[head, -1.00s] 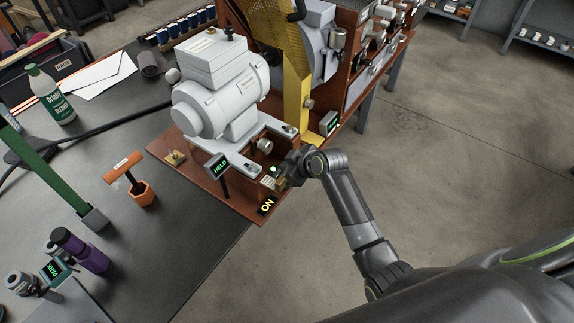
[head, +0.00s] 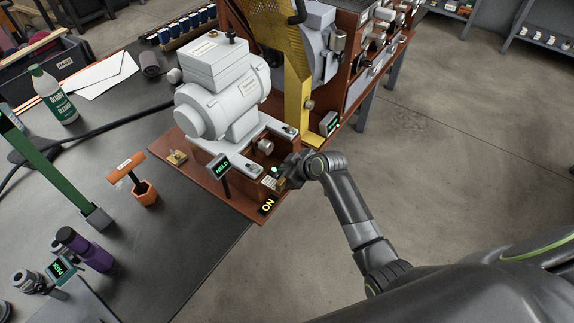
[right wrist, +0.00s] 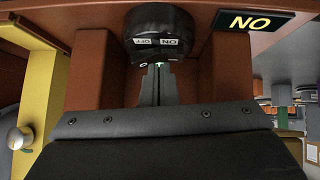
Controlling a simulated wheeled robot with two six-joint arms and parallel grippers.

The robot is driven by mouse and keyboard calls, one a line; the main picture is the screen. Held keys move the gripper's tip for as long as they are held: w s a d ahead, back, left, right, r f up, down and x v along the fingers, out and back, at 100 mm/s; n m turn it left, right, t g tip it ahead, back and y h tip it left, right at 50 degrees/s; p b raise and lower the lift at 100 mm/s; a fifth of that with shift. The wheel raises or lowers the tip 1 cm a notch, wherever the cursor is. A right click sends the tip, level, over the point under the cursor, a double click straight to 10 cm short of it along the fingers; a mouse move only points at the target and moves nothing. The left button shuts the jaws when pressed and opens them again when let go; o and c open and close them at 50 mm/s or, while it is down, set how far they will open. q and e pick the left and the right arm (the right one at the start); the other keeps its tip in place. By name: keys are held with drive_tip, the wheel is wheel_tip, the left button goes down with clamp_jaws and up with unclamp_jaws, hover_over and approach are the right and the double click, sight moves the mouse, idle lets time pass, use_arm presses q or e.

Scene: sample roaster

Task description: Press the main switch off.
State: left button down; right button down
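The main switch is a black housing (right wrist: 158,32) with ON and OFF labels, upside down in the right wrist view, and a small green glow at its near edge. In the head view its labelled part (head: 270,183) shows at the front corner of the wooden base, partly hidden by my right gripper (head: 283,181). The fingers of that gripper (right wrist: 158,70) are together, with their tips at the switch's edge; I cannot tell whether they touch it. A lit ON sign (head: 268,205) stands beside the switch. My left gripper is not in view.
A grey motor (head: 222,100) sits on the wooden base behind the switch. A small HELD display (head: 219,166) stands left of the switch, and a yellow post (head: 297,90) rises behind. An orange-handled tool (head: 125,168) is on the dark table. Floor right of the base is open.

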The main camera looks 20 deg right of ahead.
drive_tip(key=shift+f, duration=0.15)
drive_tip(key=shift+w+d+f+b, duration=0.1)
drive_tip(key=shift+w+d+b, duration=0.15)
drive_tip(key=shift+b, duration=0.2)
drive_tip(key=shift+w+d+f+b, duration=0.15)
drive_tip(key=shift+d+b, duration=0.15)
drive_tip(key=shift+b, duration=0.15)
drive_tip(key=shift+h, duration=0.3)
drive_tip(key=r, duration=0.5)
drive_tip(key=shift+s+a+r, duration=0.2)
drive_tip(key=shift+s+a, duration=0.1)
drive_tip(key=shift+a, duration=0.05)
drive_tip(key=p+v, duration=0.1)
drive_tip(key=v, duration=0.8)
drive_tip(key=s+d+f+m+g+h+p, duration=0.1)
drive_tip(key=s+d+f+m+p, duration=0.15)
drive_tip(key=f, duration=0.55)
drive_tip(key=s+d+f+m+h+p, duration=0.1)
drive_tip(key=s+d+f+m+p, duration=0.15)
drive_tip(key=f, duration=0.45)
drive_tip(key=s+d+f+m+g+h+p, duration=0.1)
drive_tip(key=s+d+f, duration=0.1)
drive_tip(key=s+f, duration=0.4)
drive_tip(key=s+d+f+m+g+h+p, duration=0.1)
drive_tip(key=s+d+f+p, duration=0.1)
drive_tip(key=s+f, duration=0.5)
drive_tip(key=shift+d+f+g, duration=0.3)
drive_tip(key=shift+d+f, duration=0.1)
drive_tip(key=shift+d, duration=0.1)
